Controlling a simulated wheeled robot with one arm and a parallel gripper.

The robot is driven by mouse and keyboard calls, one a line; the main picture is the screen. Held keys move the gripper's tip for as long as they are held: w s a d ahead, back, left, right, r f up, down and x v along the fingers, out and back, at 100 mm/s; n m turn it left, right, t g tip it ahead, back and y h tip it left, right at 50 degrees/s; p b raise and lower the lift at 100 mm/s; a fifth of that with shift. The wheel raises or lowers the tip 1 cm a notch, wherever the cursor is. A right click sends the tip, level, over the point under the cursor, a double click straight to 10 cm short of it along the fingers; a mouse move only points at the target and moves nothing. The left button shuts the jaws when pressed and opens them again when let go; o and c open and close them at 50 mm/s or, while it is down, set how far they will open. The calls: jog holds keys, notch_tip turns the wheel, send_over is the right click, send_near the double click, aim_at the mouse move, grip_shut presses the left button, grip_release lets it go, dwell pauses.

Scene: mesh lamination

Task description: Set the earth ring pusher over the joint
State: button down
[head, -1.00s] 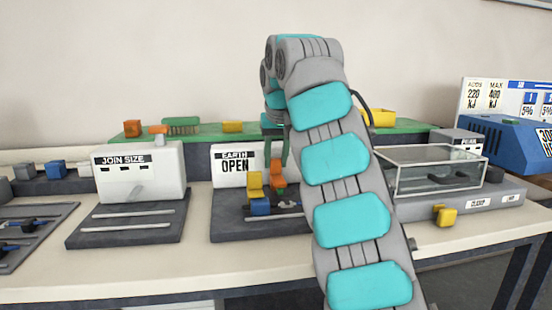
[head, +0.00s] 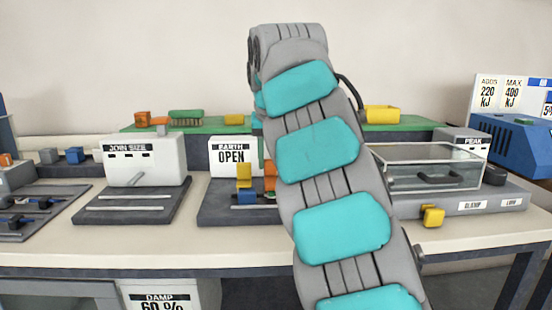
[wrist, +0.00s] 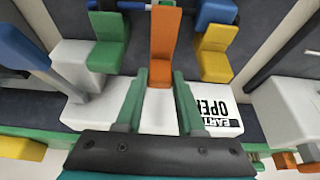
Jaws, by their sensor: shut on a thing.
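An orange upright piece, which I take to be the earth ring pusher (wrist: 165,35), sits between the green fingertips of my gripper (wrist: 161,72) in the wrist view. My gripper is shut on it. In the head view a sliver of the orange piece (head: 270,170) shows beside my arm, which hides most of the gripper. It stands at the earth station (head: 215,212), in front of the white box (head: 232,154) marked EARTH OPEN. A blue block and a yellow block (wrist: 216,50) stand beside it, with a green block (wrist: 108,40) opposite. The joint is not clearly seen.
The JOIN SIZE station (head: 143,160) stands left of the earth station. A clear-lidded box (head: 432,168) with a yellow knob (head: 433,215) is on the right. A green shelf (head: 410,124) with coloured pieces runs along the back.

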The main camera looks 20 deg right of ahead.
jog(key=shift+s, duration=0.1)
jog(key=c, duration=0.5)
grip_release()
jog(key=shift+s+a, duration=0.1)
